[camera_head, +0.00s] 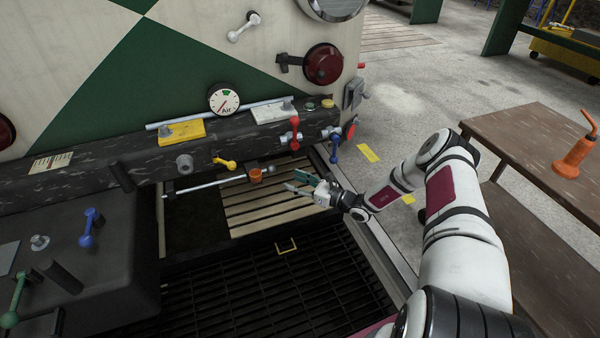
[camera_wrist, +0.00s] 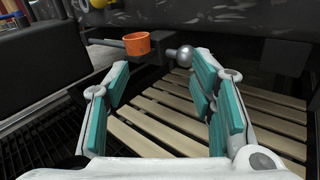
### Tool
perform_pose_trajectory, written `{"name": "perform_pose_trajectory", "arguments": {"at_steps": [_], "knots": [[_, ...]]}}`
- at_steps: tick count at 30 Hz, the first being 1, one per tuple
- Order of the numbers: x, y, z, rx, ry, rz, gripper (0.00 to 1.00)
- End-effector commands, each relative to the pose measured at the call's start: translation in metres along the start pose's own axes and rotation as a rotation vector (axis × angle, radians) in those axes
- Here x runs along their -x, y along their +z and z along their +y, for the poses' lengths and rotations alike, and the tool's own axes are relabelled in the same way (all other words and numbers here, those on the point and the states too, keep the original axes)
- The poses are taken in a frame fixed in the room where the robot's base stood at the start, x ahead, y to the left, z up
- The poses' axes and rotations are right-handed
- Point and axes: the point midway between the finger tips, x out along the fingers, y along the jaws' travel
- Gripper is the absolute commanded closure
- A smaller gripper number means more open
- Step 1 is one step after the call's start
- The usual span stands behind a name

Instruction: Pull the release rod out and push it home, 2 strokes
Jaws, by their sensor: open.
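A pale metal rod (camera_head: 210,184) runs low along the front beam of the vehicle, above the pit. An orange cup-shaped piece (camera_head: 256,175) sits near its right end, and a small silver ball knob (camera_head: 271,168) shows just right of it. In the wrist view the orange piece (camera_wrist: 137,43) and the ball knob (camera_wrist: 184,56) lie beyond the fingertips. Which part is the release rod is not labelled. My gripper (camera_head: 294,182) is open and empty, right of the knob and apart from it. Its teal-padded fingers (camera_wrist: 160,80) frame bare slats.
Wooden slats (camera_head: 262,207) and a dark grating (camera_head: 250,285) lie below. A brown bench (camera_head: 540,150) with an orange tool (camera_head: 573,155) stands at right.

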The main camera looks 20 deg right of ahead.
Motion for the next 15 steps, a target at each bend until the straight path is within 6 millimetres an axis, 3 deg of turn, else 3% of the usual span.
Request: {"name": "perform_pose_trajectory", "arguments": {"at_steps": [1,3,8,15], "knots": [[0.003,-0.015,-0.005,-0.030,-0.030,-0.012,0.49],[0.005,-0.025,-0.010,-0.055,-0.059,-0.022,0.49],[0.003,-0.032,-0.014,-0.072,-0.081,-0.028,0.49],[-0.033,-0.032,-0.016,-0.068,-0.077,-0.028,0.49]]}}
